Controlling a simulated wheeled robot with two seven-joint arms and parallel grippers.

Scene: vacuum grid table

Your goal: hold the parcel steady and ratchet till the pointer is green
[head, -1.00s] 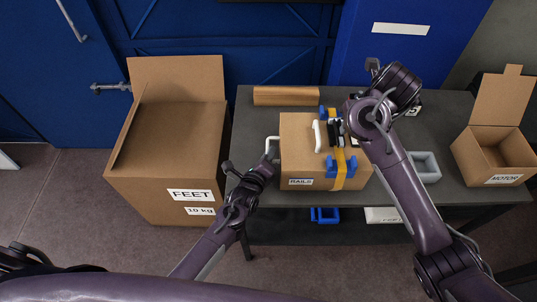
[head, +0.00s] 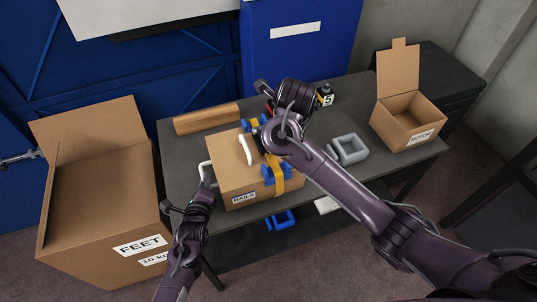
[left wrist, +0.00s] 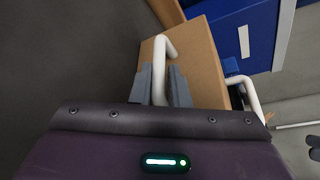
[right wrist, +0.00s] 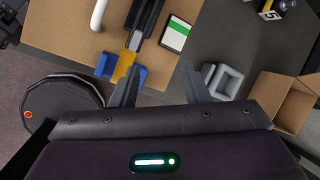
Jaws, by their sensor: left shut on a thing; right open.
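The parcel (head: 228,178) is a brown box marked RAILS on the grey table, with white handles and a yellow strap (head: 279,184) over blue corner pieces. My left gripper (left wrist: 160,88) is shut on the left white handle (left wrist: 159,62) at the parcel's side. My right gripper (right wrist: 170,72) is open and empty over the parcel's right edge. In the right wrist view, a black ratchet (right wrist: 145,22) on the strap lies just beyond its left finger. Beside it is a white gauge with a green band (right wrist: 175,34); I cannot make out its pointer.
A large open box marked FEET (head: 105,215) stands left of the table.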

